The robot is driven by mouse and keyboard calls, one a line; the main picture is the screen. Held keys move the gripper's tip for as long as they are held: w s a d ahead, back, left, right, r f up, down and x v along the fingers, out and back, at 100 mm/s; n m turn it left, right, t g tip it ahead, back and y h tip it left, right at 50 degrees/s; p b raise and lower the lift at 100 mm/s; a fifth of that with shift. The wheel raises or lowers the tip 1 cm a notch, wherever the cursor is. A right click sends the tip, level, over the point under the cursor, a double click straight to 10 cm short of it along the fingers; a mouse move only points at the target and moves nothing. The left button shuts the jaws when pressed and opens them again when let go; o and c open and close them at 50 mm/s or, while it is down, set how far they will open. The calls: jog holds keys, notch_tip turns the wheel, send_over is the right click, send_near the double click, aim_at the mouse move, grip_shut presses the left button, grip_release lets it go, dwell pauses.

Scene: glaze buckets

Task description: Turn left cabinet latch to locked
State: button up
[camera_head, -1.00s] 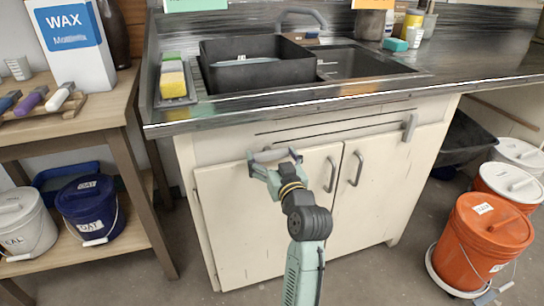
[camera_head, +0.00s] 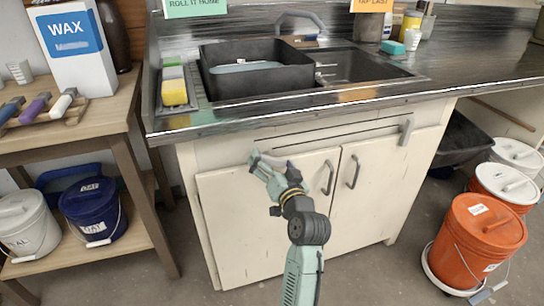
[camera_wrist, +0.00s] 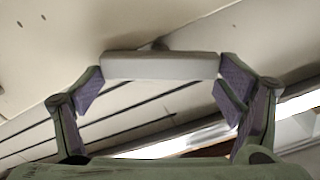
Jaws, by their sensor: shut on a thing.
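The left cabinet latch is a grey bar that lies roughly level at the top of the left door (camera_head: 240,235), mostly hidden by my gripper in the head view. My gripper (camera_head: 272,164) is at this latch, just under the counter front. In the wrist view the latch bar (camera_wrist: 160,66) spans between the two purple finger pads of my gripper (camera_wrist: 160,88). The fingers are shut on its ends. A dark round pivot shows behind the bar.
A similar right latch (camera_head: 407,131) stands upright above the right door. Two door handles (camera_head: 328,177) hang side by side to the right of my gripper. The dark countertop edge (camera_head: 300,105) overhangs above. A wooden shelf table (camera_head: 125,155) stands left, an orange bucket (camera_head: 480,240) right.

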jog(key=m+p, duration=0.4)
jog(key=m, duration=0.2)
jog(key=shift+d+r+p, duration=0.1)
jog(key=shift+d+p, duration=0.05)
jog(key=shift+p, duration=0.15)
jog(key=m+p, duration=0.1)
jog(key=m, duration=0.1)
jog(key=m+p, duration=0.2)
jog(key=shift+w+d+f+m, duration=0.1)
jog(key=shift+f+m, duration=0.1)
jog(key=shift+m, duration=0.1)
jog(key=shift+f+m+p, duration=0.15)
jog(key=shift+m+p, duration=0.6)
jog(key=shift+m, duration=0.25)
jog(key=o, duration=1)
jog(key=shift+f, duration=0.1)
jog(key=v, duration=1.2)
